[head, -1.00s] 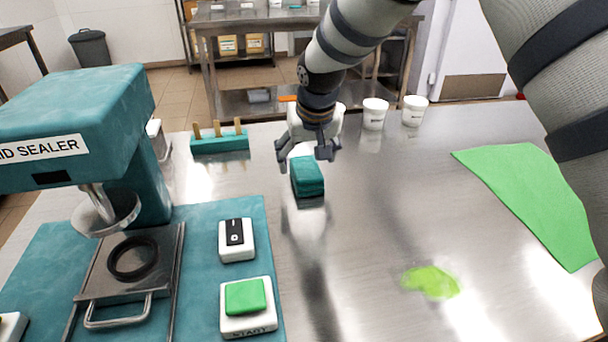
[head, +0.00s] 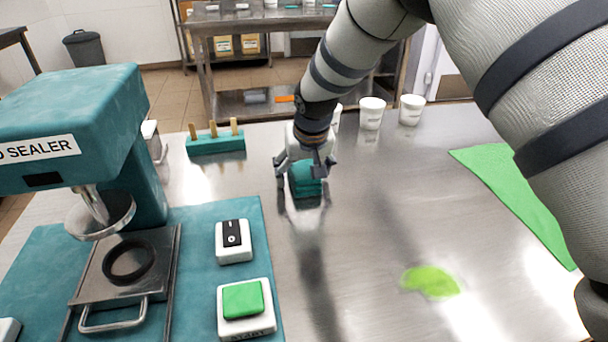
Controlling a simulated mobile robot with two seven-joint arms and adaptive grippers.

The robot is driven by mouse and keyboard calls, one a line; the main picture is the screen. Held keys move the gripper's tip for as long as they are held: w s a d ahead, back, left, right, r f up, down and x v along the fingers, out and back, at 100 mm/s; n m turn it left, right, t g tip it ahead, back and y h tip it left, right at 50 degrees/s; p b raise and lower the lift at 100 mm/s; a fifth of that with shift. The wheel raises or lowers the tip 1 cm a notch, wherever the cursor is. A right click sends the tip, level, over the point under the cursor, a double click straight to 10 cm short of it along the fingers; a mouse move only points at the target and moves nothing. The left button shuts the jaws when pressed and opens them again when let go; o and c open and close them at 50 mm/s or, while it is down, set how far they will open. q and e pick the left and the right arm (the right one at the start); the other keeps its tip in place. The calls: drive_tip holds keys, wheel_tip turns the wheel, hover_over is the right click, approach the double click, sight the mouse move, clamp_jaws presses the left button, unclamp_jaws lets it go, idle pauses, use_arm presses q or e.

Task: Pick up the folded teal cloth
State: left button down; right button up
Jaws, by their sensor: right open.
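The folded teal cloth (head: 306,182) lies on the steel table as a small thick block, right of the lid sealer. My right gripper (head: 304,180) is above and around it, pointing down, with its fingers open on the cloth's left and right sides. The gripper's palm hides the cloth's far part. I cannot tell whether the fingers touch it. My left gripper is not in view.
The teal lid sealer (head: 75,120) and its switch (head: 234,240) and start button (head: 244,300) stand at left. A teal holder (head: 216,145) with wooden sticks is behind. White cups (head: 371,113) stand at the back. A green sheet (head: 510,190) and a green spill (head: 431,281) lie at right.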

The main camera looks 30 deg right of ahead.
sight(302, 165)
drive_tip(key=c, duration=1.2)
